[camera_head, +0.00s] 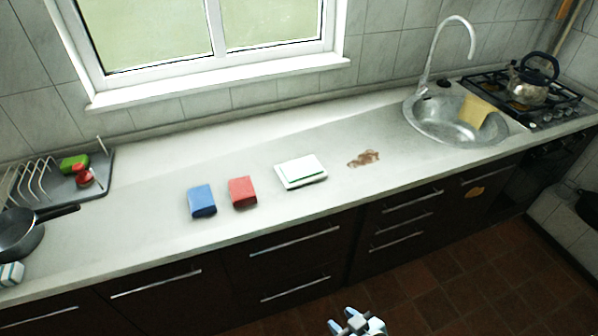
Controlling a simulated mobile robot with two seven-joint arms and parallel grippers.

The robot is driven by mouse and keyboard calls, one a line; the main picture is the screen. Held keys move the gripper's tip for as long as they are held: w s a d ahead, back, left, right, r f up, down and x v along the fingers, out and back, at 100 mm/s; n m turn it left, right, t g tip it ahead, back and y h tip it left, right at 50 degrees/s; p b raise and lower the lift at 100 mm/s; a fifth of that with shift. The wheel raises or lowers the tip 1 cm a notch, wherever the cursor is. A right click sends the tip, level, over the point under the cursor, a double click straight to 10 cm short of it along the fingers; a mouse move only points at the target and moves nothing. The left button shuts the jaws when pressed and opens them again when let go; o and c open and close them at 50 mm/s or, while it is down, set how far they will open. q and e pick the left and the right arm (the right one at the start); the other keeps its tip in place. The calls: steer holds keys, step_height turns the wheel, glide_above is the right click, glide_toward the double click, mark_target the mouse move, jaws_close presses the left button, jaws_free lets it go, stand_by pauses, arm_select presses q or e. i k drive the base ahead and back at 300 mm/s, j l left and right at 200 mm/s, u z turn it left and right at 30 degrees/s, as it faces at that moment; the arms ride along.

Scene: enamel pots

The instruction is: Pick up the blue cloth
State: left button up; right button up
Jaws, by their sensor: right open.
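The blue cloth (201,200) is a small folded block lying on the pale counter, left of a red folded cloth (242,191). A small gap separates the two. My right gripper (357,326) shows at the bottom edge of the view, in front of the counter and over the floor. It is open and empty, well apart from the blue cloth, which lies up and to its left. My left gripper is not in view.
A white dish (300,171) and a brown stain (364,158) lie right of the cloths. A sink (437,132) with a yellow cloth (474,112) and a stove with a kettle (530,85) stand at right. A dish rack (32,180) and pan (22,234) stand at left.

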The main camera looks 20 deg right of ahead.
mark_target(201, 202)
steer(key=j+z, duration=0.1)
steer(key=z, duration=0.3)
steer(key=i+j+z, duration=0.1)
steer(key=z, duration=0.25)
steer(key=j+z, duration=0.2)
steer(key=z, duration=0.2)
steer(key=j+z, duration=0.15)
steer(key=z, duration=0.2)
steer(key=j+z, duration=0.2)
steer(key=j, duration=0.35)
steer(key=k+j+z, duration=0.25)
steer(key=j, duration=0.25)
steer(key=i, duration=0.1)
